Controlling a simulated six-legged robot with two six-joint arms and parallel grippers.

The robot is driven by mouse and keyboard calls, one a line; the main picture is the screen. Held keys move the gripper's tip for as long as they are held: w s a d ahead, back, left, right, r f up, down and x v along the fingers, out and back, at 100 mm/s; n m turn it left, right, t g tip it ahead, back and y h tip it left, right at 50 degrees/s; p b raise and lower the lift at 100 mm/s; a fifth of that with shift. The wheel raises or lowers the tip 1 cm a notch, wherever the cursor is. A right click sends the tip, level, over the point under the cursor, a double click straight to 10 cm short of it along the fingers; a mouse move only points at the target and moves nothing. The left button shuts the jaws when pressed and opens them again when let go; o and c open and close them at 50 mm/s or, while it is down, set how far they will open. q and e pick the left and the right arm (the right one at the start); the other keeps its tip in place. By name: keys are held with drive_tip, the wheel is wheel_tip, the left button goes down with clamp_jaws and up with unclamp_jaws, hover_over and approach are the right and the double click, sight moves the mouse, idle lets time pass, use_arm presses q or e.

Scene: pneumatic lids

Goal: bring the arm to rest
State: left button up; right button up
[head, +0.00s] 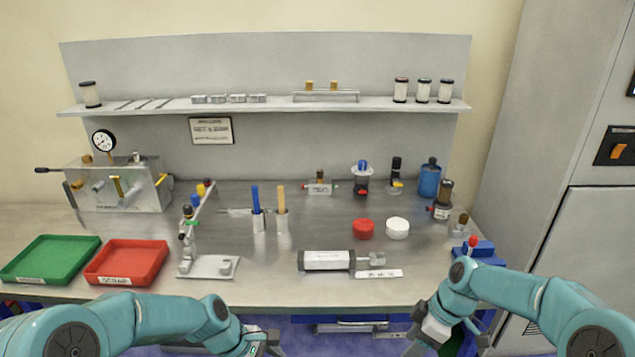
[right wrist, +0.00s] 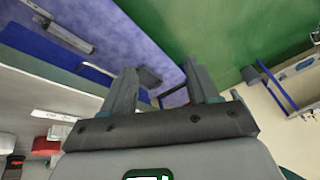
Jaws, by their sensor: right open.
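My right arm comes in from the lower right of the head view. Its gripper (head: 446,346) hangs low at the bottom edge, in front of the bench. In the right wrist view the two dark fingers of the right gripper (right wrist: 160,78) stand apart with nothing between them. My left arm comes in from the lower left of the head view. Its gripper (head: 266,346) is at the bottom edge, partly cut off, below the bench front, and its fingers are too hidden to judge.
The steel bench (head: 330,215) carries a green tray (head: 45,283), a red tray (head: 158,265), a cylinder (head: 327,260), a red lid (head: 363,229) and a white lid (head: 397,228). A blue fixture (head: 482,252) stands at the right end, close to my right arm. A grey cabinet (head: 600,235) stands at right.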

drive_tip(key=s+a+f+m, duration=0.2)
drive_tip(key=s+f+m, duration=0.15)
drive_tip(key=f, duration=0.35)
drive_tip(key=s+a+f+m, duration=0.3)
drive_tip(key=s+f, duration=0.2)
drive_tip(key=f, duration=0.2)
use_arm(q)
drive_tip(key=s+a+f+m, duration=0.1)
drive_tip(key=s+f+m, duration=0.5)
drive_tip(key=s+f, duration=0.2)
drive_tip(key=s+f+m+y, duration=0.1)
drive_tip(key=s+f+m, duration=0.5)
drive_tip(key=s, duration=0.7)
drive_tip(key=shift+a+f+m+y, duration=0.3)
drive_tip(key=shift+a+f, duration=0.1)
drive_tip(key=shift+f, duration=0.45)
use_arm(e)
drive_tip(key=s+a+f+m, duration=0.1)
drive_tip(key=s+f+m, duration=0.2)
drive_tip(key=s, duration=0.5)
drive_tip(key=s+a+f+m, duration=0.2)
drive_tip(key=s+f+m, duration=0.1)
drive_tip(key=s+m, duration=0.2)
drive_tip(key=s, duration=0.2)
drive_tip(key=shift+s+a, duration=0.25)
drive_tip(key=shift+s, duration=0.15)
